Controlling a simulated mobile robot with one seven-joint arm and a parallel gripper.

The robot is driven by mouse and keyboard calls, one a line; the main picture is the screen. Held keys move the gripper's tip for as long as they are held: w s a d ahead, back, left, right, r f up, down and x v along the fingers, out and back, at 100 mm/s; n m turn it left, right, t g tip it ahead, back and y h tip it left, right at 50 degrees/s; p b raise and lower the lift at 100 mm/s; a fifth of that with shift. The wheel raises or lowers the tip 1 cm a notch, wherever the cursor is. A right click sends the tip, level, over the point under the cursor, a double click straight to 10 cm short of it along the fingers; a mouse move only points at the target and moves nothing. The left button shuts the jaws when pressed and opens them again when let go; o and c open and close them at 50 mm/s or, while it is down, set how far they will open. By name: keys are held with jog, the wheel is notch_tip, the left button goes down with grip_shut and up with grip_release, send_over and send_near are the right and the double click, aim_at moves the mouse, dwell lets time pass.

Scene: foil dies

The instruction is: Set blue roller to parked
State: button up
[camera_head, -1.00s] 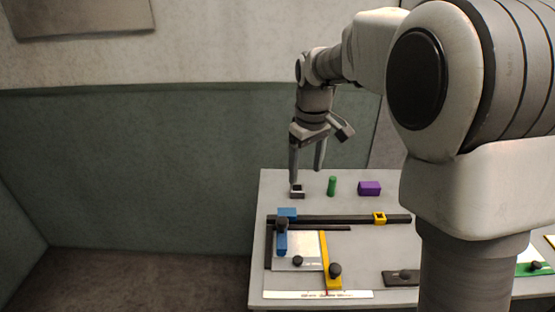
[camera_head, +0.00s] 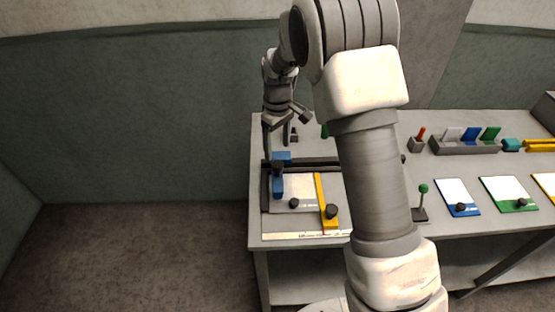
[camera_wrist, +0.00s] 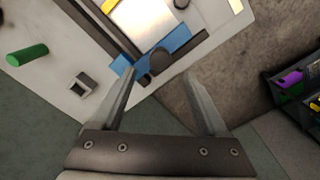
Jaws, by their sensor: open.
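The blue roller (camera_head: 278,181) is a blue bar with a black knob near its far end, at the left side of the white plate (camera_head: 300,186). A blue block sits at its far end on the dark rail (camera_head: 314,162). In the wrist view the blue roller (camera_wrist: 173,43) and its dark knob lie just past the fingertips. My gripper (camera_head: 276,149) is open and empty, pointing down at the table's far left edge, by the roller's far end. In the wrist view my gripper (camera_wrist: 160,74) has its fingers apart, with the knob showing between the tips; contact cannot be told.
A yellow bar with a black knob (camera_head: 330,212) lies right of the plate. A small grey block (camera_wrist: 82,83) and a green cylinder (camera_wrist: 27,55) stand behind the rail. Blue and green cards and a grey rack (camera_head: 465,146) are farther right. My arm hides the middle of the table.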

aim_at(278, 163)
notch_tip(278, 163, down, 6)
jog(key=shift+f, duration=0.2)
jog(key=shift+c, duration=0.2)
grip_shut()
dwell(1.3)
